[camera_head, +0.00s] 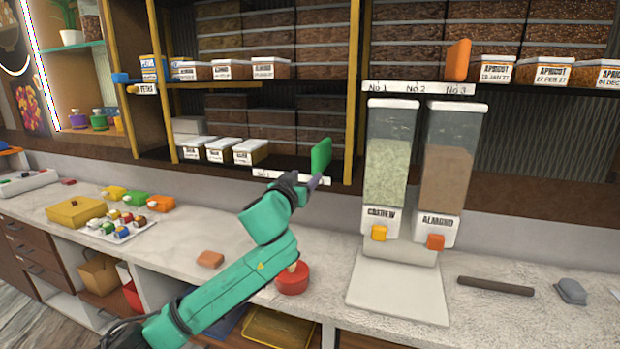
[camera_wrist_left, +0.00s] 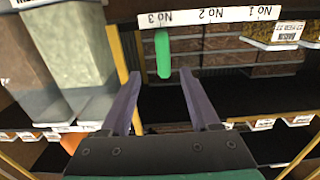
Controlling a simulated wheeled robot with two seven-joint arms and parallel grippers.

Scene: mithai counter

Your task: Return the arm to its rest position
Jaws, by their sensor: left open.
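My left arm (camera_head: 232,285), teal, reaches up and right from the lower left over the counter. Its left gripper (camera_head: 318,181) is at the front edge of the lower shelf, close to an upright green tag (camera_head: 321,156). In the wrist view the two purple fingers of the left gripper (camera_wrist_left: 160,75) stand apart. The green tag (camera_wrist_left: 163,54) shows beyond and between them, at the No 3 end of a white label strip (camera_wrist_left: 225,18). It is not clasped. My right gripper is not in view.
Two dispensers, cashew (camera_head: 388,165) and almond (camera_head: 447,170), stand right of the gripper. A red round item (camera_head: 292,281) sits beside the forearm. White-lidded tubs (camera_head: 250,152) line the lower shelf. A dark bar (camera_head: 495,286) lies right. The counter between the red item and dispensers is clear.

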